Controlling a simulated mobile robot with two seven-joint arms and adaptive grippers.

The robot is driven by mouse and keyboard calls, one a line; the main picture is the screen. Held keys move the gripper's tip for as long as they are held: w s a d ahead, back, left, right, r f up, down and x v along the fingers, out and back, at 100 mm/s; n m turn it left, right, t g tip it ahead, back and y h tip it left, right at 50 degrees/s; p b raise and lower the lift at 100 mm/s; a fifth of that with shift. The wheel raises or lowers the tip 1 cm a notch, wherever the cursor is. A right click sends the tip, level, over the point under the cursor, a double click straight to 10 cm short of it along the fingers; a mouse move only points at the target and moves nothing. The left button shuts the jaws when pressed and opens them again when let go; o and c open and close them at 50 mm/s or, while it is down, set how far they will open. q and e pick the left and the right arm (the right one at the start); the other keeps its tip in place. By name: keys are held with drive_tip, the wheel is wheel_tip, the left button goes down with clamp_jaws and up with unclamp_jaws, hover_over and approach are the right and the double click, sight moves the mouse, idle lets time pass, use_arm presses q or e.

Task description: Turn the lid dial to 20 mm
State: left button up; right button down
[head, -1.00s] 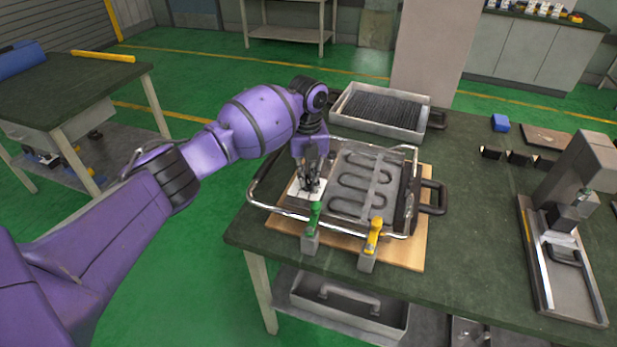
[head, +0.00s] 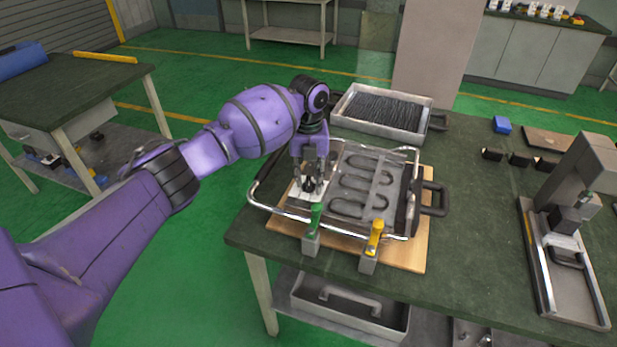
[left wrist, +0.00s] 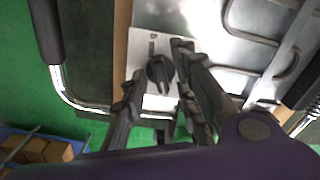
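The lid dial is a black knob on a white plate (head: 305,198). It shows best in the left wrist view as the dial (left wrist: 160,70), its narrow ridge pointing toward the bottom of that picture. Small dark marks stand on the plate beside it, too small to read. My left gripper (head: 309,184) is over the dial at the left side of the heating fixture. Its two fingers are spread, one on each side of the knob. In the left wrist view a gap shows between the left gripper (left wrist: 158,60) fingers and the knob. My right gripper is not in view.
The fixture's metal frame (head: 262,206) surrounds the plate with the grey winding element (head: 362,180). A green-handled clamp (head: 314,220) and a yellow-handled clamp (head: 375,238) stand at the front. A tray of dark rods (head: 384,108) is behind. A press-like device (head: 562,230) stands at right.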

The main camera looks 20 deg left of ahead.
sight(308, 180)
use_arm(q)
wheel_tip(308, 180, up, 12)
idle(0.6)
